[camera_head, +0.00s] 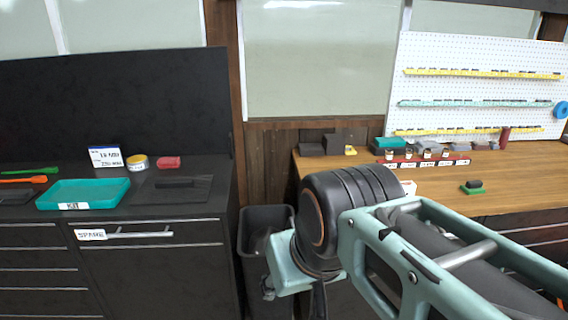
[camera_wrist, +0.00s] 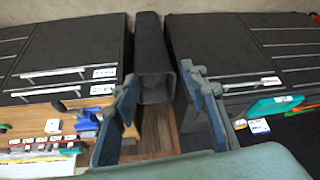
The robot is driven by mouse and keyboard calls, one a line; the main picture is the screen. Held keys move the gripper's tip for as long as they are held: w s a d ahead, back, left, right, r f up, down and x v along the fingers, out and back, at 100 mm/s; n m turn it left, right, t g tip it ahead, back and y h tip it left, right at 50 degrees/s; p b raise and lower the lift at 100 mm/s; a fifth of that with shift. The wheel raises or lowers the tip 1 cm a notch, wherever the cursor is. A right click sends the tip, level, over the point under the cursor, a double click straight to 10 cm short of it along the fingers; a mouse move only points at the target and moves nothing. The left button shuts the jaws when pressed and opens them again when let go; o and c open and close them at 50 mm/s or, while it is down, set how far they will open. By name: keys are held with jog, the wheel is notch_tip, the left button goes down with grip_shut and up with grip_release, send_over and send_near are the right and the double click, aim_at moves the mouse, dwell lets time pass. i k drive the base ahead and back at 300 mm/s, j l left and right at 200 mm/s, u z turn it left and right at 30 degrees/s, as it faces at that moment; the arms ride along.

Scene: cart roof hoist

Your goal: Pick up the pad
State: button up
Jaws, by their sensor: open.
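I cannot tell for sure which thing is the pad. A small block with a dark top and green base (camera_head: 473,187) sits on the wooden workbench. A small red item (camera_head: 168,162) lies on the black cabinet at the left, behind a flat dark plate (camera_head: 196,190). My gripper (camera_wrist: 160,82) is open and empty in the wrist view, its two fingers apart over the floor and a dark bin. It is away from both surfaces. In the head view my arm covers part of the bench front, and the fingers are mostly hidden.
A black bin (camera_head: 250,235) stands between the black cabinet (camera_head: 150,270) and the workbench (camera_head: 440,175). A teal tray (camera_head: 85,194) and a tape roll (camera_head: 137,162) are on the cabinet. Several small blocks and a labelled red rack (camera_head: 425,162) line the bench's back, below a pegboard (camera_head: 480,85).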

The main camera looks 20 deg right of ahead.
aim_at(470, 187)
jog(key=z, duration=1.85)
jog(key=i+l, duration=0.2)
jog(key=i, duration=0.25)
jog(key=i+l+z, duration=0.1)
jog(key=i+l, duration=0.15)
jog(key=i, duration=0.15)
